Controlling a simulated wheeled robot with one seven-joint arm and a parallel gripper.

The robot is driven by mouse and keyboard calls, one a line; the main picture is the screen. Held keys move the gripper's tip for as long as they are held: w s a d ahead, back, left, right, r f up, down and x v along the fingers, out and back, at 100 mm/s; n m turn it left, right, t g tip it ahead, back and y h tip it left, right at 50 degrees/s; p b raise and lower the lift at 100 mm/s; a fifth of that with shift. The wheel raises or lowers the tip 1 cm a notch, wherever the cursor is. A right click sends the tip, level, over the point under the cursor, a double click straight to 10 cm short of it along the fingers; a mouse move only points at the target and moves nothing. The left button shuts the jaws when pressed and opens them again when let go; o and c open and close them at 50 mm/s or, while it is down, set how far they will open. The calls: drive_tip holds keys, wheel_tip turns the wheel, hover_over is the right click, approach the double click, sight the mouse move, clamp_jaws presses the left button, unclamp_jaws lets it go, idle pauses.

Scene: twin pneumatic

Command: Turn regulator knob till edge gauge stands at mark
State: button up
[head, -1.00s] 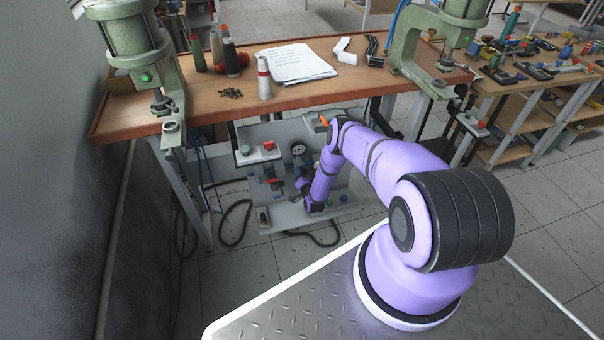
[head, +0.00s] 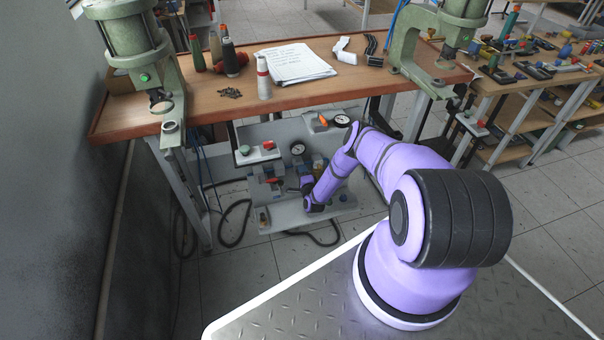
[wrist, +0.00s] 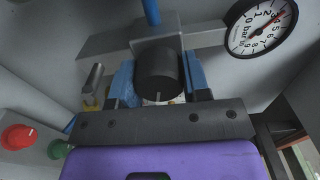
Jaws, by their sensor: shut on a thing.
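In the wrist view the regulator knob (wrist: 158,68), a black cylinder with a pale line on its edge, sits between the blue fingers of my gripper (wrist: 160,82). The gripper is shut on it. A round white gauge (wrist: 257,28) marked in bar stands at upper right, with red near its upper-right scale; I cannot read its needle surely. In the head view one gauge (head: 298,149) is on the panel and another (head: 341,120) is at the panel's upper right edge. My arm hides much of the knob area there.
The panel (head: 287,215) is below a wooden bench (head: 330,85) with green presses (head: 130,45) on it. A red button (wrist: 18,137) and a green button (wrist: 57,149) are left of the gripper in the wrist view. A black hose (head: 234,225) lies on the floor.

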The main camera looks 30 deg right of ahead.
drive_tip(key=m, duration=0.3)
drive_tip(key=shift+f+m, duration=0.15)
drive_tip(key=shift+m, duration=0.25)
drive_tip(key=m, duration=0.4)
drive_tip(key=shift+m, duration=0.3)
drive_tip(key=o, duration=0.9)
drive_tip(key=shift+s, duration=0.1)
drive_tip(key=v, duration=1)
drive_tip(key=shift+s+a, duration=0.15)
drive_tip(key=shift+s, duration=0.2)
